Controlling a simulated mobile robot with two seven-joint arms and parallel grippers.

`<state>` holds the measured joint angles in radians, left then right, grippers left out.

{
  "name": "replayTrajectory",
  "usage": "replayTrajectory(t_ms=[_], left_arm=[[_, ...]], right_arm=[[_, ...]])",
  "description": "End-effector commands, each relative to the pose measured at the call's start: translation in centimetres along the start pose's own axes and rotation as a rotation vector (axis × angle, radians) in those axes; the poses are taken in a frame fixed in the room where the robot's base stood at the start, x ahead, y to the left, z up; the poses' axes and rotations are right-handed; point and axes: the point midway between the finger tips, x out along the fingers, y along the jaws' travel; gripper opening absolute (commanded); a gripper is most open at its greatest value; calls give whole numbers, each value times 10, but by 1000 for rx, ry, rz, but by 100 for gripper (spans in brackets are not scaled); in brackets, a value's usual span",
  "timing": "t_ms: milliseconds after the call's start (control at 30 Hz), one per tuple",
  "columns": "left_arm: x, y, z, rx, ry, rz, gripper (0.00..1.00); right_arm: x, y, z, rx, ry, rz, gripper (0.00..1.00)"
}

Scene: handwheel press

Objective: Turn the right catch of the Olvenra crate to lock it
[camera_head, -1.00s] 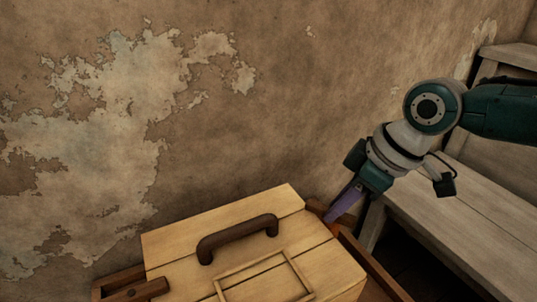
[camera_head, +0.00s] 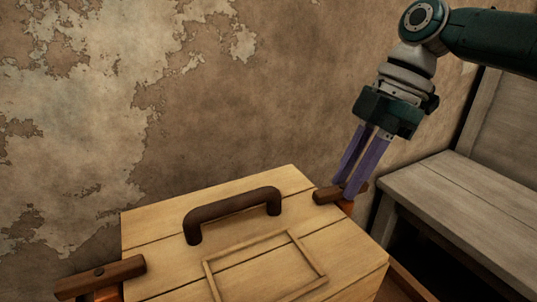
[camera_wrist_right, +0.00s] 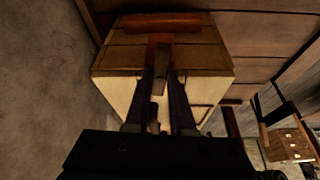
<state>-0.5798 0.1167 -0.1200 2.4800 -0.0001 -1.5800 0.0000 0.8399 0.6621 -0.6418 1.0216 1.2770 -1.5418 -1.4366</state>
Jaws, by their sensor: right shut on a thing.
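The Olvenra crate (camera_head: 160,225) is a pale wooden box with a dark brown carrying handle (camera_head: 235,208) on its lid. Its right catch (camera_head: 328,195) is a short dark wooden bar at the lid's right edge, over an orange mount, with its inner end reaching onto the lid. My right gripper (camera_head: 350,191) comes down from the upper right, its two purple fingers shut on the catch's bar. In the right wrist view the bar (camera_wrist_right: 157,86) shows between the fingers, which partly hide it. My left gripper is not in view.
The left catch (camera_head: 100,277) is a similar dark bar at the crate's left edge, its inner end touching the lid edge. A worn wall (camera_head: 230,100) stands close behind. A grey wooden bench (camera_head: 460,200) stands to the right.

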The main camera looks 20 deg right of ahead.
Motion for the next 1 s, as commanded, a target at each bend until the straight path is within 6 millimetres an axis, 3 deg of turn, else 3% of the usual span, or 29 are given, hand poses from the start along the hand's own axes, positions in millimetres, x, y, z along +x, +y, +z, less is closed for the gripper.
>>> replayTrajectory(t_ms=[300,867,900,1000], left_arm=[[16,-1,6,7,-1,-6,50],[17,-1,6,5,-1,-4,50],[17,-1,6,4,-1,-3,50],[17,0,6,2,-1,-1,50]], right_arm=[[1,2,0,-113,-1,-46,0],[0,2,0,-138,-2,-57,0],[0,2,0,-138,-2,-57,27],[0,2,0,-137,-2,-57,38]])
